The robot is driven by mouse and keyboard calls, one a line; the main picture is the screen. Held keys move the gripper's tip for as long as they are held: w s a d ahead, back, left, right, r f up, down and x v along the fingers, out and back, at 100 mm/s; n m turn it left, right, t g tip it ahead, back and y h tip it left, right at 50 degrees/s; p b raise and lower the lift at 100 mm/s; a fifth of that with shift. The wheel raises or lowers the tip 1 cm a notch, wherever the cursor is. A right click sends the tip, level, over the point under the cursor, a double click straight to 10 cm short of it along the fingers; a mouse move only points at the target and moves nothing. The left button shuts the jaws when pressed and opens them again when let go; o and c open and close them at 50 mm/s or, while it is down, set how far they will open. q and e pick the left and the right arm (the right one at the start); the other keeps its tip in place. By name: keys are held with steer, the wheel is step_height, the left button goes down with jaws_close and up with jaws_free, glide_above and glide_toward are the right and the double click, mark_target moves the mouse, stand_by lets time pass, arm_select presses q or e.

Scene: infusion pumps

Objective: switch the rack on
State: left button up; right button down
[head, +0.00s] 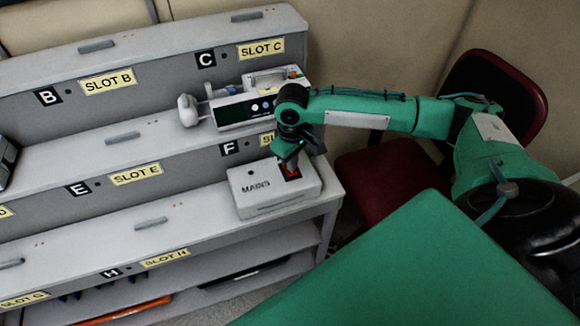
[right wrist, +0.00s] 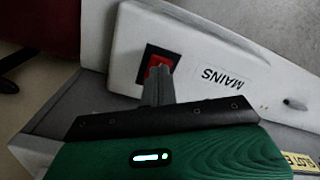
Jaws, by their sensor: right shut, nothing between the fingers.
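The rack (head: 185,216) is a grey stepped stand with labelled slots. A white box marked MAINS (head: 262,198) sits on its lowest step at the right end and carries a red rocker switch in a black frame (head: 292,171). In the right wrist view the red switch (right wrist: 157,62) shows beside the MAINS label. My right gripper (head: 290,164) points down over the switch. In the right wrist view its shut fingers (right wrist: 158,80) are at the switch and cover part of it; I cannot tell whether they touch it. My left gripper is not in view.
A white infusion pump (head: 245,104) stands on the middle step at slot F, close behind my right gripper. A dark red chair (head: 375,185) stands right of the rack. Slot E's step (head: 120,160) is mostly free.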

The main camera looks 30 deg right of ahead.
steer(key=shift+f, duration=0.75)
steer(key=shift+r, duration=0.1)
stand_by(0.3)
step_height(320, 180, up, 7)
steer(key=p, duration=0.9)
stand_by(0.5)
